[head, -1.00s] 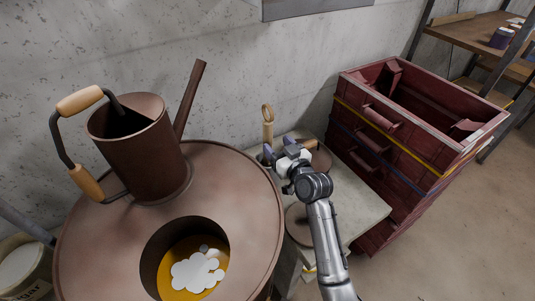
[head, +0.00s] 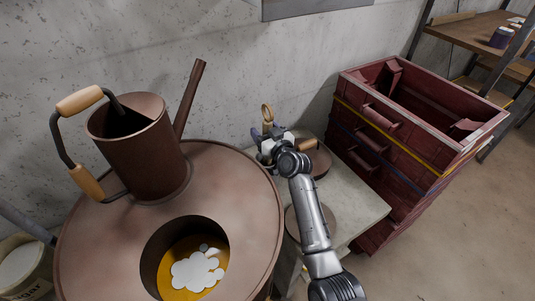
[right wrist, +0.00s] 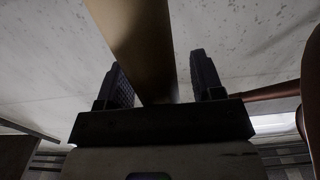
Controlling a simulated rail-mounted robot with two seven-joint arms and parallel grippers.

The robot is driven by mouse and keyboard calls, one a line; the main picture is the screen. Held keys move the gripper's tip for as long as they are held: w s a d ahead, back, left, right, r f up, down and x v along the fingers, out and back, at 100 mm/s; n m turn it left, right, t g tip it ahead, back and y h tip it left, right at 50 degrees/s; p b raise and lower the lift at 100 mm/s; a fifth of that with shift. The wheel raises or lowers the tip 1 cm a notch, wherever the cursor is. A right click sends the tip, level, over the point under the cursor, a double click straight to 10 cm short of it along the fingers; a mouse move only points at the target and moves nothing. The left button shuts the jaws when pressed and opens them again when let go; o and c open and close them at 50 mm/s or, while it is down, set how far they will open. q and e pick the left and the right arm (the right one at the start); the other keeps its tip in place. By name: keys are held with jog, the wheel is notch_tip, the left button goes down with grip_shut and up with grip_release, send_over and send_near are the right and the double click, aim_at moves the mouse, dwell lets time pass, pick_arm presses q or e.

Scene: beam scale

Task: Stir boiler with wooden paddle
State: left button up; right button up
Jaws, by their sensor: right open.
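The wooden paddle (head: 266,113) stands upright near the wall, just right of the boiler. Only the top of its handle, with a loop, shows in the head view. My right gripper (head: 262,133) is at the handle. In the right wrist view the paddle (right wrist: 135,38) runs between the two open fingers (right wrist: 162,75), with a clear gap to the right finger. The lower paddle is hidden behind my gripper. The copper boiler (head: 245,205) has a round opening with amber liquid and white foam (head: 197,270) inside. My left gripper is not in view.
A copper can (head: 150,155) with wooden grips and a long spout stands on the boiler. Red stacked crates (head: 385,150) stand to the right. A sugar bucket (head: 25,270) is at lower left.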

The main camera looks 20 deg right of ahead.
grip_shut()
dwell(0.7)
